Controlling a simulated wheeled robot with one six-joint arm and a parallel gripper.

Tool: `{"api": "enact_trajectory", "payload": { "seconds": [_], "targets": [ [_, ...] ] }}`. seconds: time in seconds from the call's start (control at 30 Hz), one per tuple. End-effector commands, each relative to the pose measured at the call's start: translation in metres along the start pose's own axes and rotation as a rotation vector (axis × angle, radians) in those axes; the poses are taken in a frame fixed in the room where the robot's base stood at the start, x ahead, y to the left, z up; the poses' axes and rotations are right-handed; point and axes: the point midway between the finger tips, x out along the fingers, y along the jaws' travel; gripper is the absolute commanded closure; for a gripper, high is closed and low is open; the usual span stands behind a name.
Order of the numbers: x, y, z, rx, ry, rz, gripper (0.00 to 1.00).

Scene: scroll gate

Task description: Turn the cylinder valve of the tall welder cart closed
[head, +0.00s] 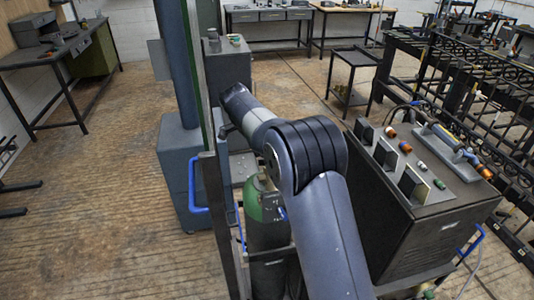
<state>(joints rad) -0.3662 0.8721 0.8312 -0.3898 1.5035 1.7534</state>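A gas cylinder (267,232) with a green shoulder and dark body stands just below the middle of the view. My arm crosses over its top, and I cannot see its valve. A dark welder box (410,240) with dials and coloured knobs on its top stands right of the cylinder. The frame does not settle which cart is the tall one. My arm rises from the bottom, bends above the cylinder and reaches away to the upper left. Its far end is near a thin upright panel. My gripper's fingers cannot be made out there, nor whether they hold anything.
The thin upright panel (197,75) and a blue-grey column (175,60) on a box base (185,165) stand close left of my arm. Black scrolled ironwork (470,95) fills the right. A small dark table (355,58) stands behind. The wooden floor at left is open.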

Motion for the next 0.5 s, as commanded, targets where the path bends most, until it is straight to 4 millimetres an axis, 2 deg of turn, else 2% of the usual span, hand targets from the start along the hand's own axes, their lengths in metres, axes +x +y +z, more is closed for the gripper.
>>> {"api": "enact_trajectory", "payload": {
  "seconds": [0.5],
  "targets": [
    [-0.0006,-0.0005,-0.0001,0.038,-0.001,0.013,1.00]
  ]
}}
